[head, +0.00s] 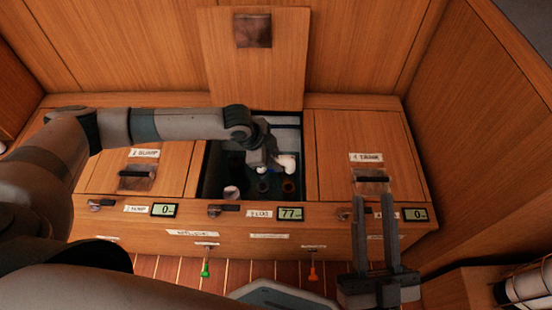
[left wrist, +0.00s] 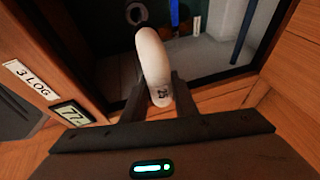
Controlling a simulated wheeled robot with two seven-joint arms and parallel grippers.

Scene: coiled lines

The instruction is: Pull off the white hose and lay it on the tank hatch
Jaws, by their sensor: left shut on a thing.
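My left gripper (head: 276,158) reaches down into the open middle compartment (head: 212,170). It is shut on the white hose (head: 288,164), a short, thick, bent piece. In the left wrist view the white hose (left wrist: 152,62) sits between the fingers of my left gripper (left wrist: 160,95), with a small dark "25" mark on it. I cannot tell whether its far end touches a fitting. The tank hatch (head: 350,130), whose label seems to read "1 TANK", is the closed wooden lid at right. My right gripper (head: 373,202) is open and empty in front of it.
The middle lid (head: 255,75) stands upright at the back. A closed lid (head: 180,165) labelled "2 SUMP" is at left. A white round piece (head: 231,192) and dark round fittings (head: 262,187) are in the compartment.

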